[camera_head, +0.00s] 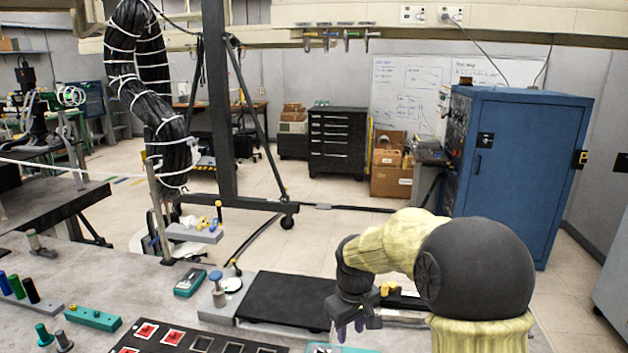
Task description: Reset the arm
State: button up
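My arm (396,243), in a pale yellow cover with a large dark round joint, comes in at the lower right of the head view. It bends left and then down to a dark wrist. My gripper (350,328) points down near the front edge of the picture, with two purplish fingertips close together. No object shows clearly between the fingertips, and I cannot tell how far apart they are. The gripper is just right of a black flat plate (285,300) on the grey table (130,275). What lies directly under the wrist is partly hidden.
A black panel with red-and-white squares (146,330) lies at the front left. A teal meter (190,282), a post with a blue knob (217,287) and several coloured pegs stand on the table. A thick black cable bundle (140,60) hangs behind. A blue cabinet (525,150) stands beyond.

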jog(key=s+d+f+m, duration=0.1)
jog(key=s+d+m, duration=0.2)
jog(key=s, duration=0.6)
jog(key=s+d+f+m+t, duration=0.1)
jog(key=s+d+m, duration=0.2)
jog(key=s, duration=0.6)
jog(key=shift+s+d+t+p, duration=0.25)
jog(key=shift+d+t+p, duration=0.1)
jog(key=shift+d, duration=0.3)
